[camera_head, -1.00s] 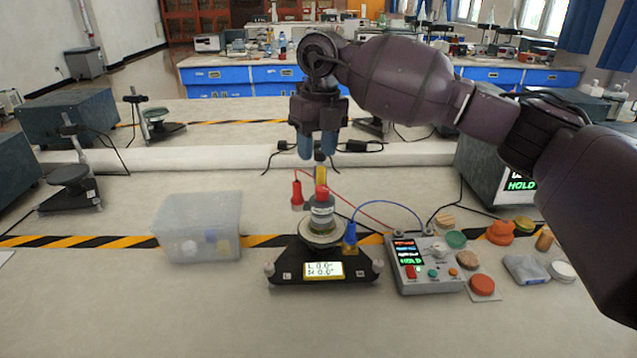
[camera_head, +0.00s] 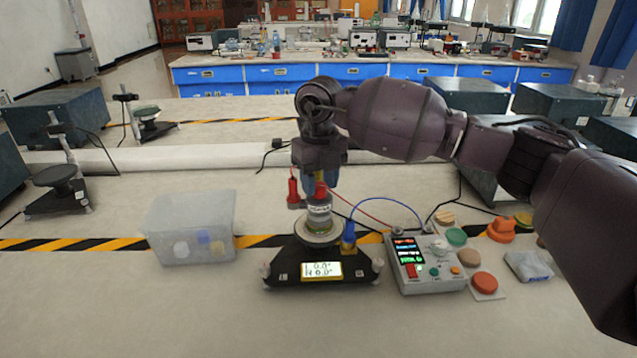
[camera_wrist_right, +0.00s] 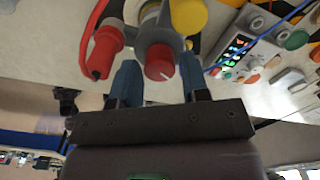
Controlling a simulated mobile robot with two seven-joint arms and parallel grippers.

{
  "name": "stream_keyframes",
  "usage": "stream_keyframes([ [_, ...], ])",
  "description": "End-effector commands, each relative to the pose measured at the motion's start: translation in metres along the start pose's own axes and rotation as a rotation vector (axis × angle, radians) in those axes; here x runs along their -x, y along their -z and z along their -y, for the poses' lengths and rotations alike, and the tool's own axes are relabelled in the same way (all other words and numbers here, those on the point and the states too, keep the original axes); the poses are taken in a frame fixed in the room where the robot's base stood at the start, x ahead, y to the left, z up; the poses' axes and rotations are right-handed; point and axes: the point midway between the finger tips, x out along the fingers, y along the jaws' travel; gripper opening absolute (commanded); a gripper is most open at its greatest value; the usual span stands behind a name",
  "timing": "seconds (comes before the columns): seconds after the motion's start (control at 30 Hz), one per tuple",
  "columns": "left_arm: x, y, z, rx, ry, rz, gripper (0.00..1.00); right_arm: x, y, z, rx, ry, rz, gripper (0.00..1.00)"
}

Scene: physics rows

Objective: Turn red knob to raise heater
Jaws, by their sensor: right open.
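The red knob (camera_wrist_right: 159,62) with a white pointer line sits on top of the heater stand, and it also shows in the head view (camera_head: 321,190). The stand has a silver cylinder (camera_head: 319,212) on a round plate over a black base (camera_head: 288,273) with a lit display. My right gripper (camera_head: 320,192) points down right over the knob. In the right wrist view its two blue fingers (camera_wrist_right: 158,82) are apart, one on either side of the knob, with gaps visible. My left gripper is not in view.
A red plug (camera_head: 293,190) on the stand is close to my fingers, with a red cable. A blue plug (camera_head: 348,237) and cable run to a grey control box (camera_head: 423,265) at right. A clear bin (camera_head: 191,229) stands left.

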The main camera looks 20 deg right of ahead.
Motion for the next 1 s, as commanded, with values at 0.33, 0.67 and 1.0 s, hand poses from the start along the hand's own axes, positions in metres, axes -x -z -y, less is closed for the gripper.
stream_keyframes([
  [0.33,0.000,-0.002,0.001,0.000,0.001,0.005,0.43,-0.003,0.000,0.000,0.000,0.000,0.002,0.42],
  [0.67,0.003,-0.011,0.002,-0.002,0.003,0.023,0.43,-0.003,0.000,0.000,0.002,0.000,0.001,0.07],
  [1.0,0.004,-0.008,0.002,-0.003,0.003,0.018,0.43,-0.002,0.000,0.000,0.094,0.000,0.002,0.07],
])
